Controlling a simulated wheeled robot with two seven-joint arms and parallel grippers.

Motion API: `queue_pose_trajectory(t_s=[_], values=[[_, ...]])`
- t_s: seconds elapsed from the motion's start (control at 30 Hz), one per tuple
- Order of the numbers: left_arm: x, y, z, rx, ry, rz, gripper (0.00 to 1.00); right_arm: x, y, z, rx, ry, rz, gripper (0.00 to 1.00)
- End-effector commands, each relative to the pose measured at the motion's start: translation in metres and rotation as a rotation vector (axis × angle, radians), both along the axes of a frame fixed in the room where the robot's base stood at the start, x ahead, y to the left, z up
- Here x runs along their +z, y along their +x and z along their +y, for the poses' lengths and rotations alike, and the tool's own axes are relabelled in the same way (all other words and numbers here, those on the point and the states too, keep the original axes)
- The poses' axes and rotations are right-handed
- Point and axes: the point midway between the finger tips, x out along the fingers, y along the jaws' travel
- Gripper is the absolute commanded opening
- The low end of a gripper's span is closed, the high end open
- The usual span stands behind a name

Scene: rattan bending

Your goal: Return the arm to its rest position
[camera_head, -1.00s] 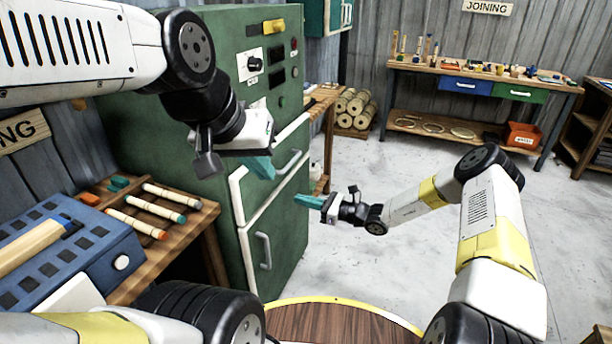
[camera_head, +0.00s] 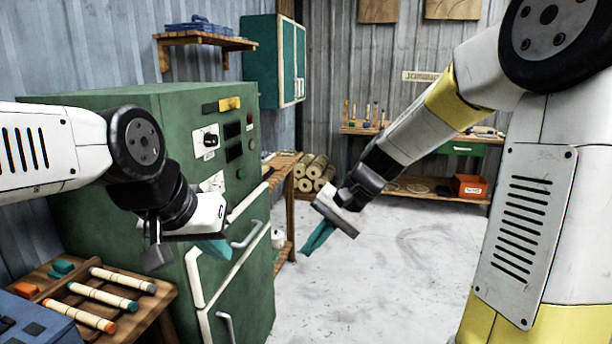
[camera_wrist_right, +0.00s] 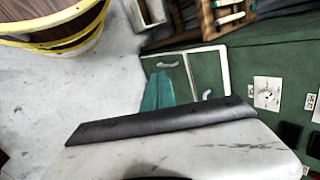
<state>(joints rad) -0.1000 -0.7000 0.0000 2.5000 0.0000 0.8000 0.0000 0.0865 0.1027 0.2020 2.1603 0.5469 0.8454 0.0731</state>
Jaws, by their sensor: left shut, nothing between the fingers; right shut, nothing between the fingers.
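My left gripper (camera_head: 216,249) has teal fingers, shut and empty, in front of the green cabinet (camera_head: 115,225) and close to its white-framed drawer. My right gripper (camera_head: 318,238) is shut and empty, held in the air to the right of the cabinet with its teal fingers pointing down and left. In the right wrist view the right gripper's teal fingers (camera_wrist_right: 157,92) lie together, with the cabinet's doors and handles behind them.
A wooden rack (camera_head: 150,300) with several rattan sticks stands at the lower left. A wooden bench with rattan bundles (camera_head: 314,173) is behind the cabinet. An orange bin (camera_head: 470,187) sits on the back bench's shelf. The grey floor (camera_head: 400,250) between is open.

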Motion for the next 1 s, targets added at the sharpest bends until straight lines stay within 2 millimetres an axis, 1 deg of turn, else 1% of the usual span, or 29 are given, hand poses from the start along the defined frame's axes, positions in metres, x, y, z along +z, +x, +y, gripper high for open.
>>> queue_pose_trajectory(t_s=[0.03,0.2,0.33,0.4,0.5,0.6,0.7,1.0], values=[[0.0,0.0,0.0,0.0,0.0,0.0,0.0,0.014,-0.013,-0.012,0.023,-0.049,-0.065,0.0],[0.0,0.0,0.0,0.0,0.0,0.0,0.0,0.046,-0.054,-0.052,0.096,-0.206,-0.252,0.0],[0.0,0.0,0.0,0.0,0.0,0.0,0.0,0.064,-0.085,-0.082,0.137,-0.316,-0.388,0.0],[0.0,0.0,0.0,0.0,0.0,0.0,0.0,0.071,-0.1,-0.096,0.156,-0.366,-0.453,0.0],[0.0,0.0,0.0,0.0,0.0,0.0,0.0,0.077,-0.117,-0.112,0.174,-0.423,-0.524,0.0],[0.0,0.0,0.0,0.0,0.0,0.0,0.0,0.08,-0.128,-0.123,0.183,-0.46,-0.573,0.0],[0.0,0.0,0.0,0.0,0.0,0.0,0.0,0.081,-0.133,-0.128,0.191,-0.479,-0.597,0.0],[0.0,0.0,0.0,0.0,0.0,0.0,0.0,0.081,-0.134,-0.129,0.192,-0.485,-0.602,0.0]])
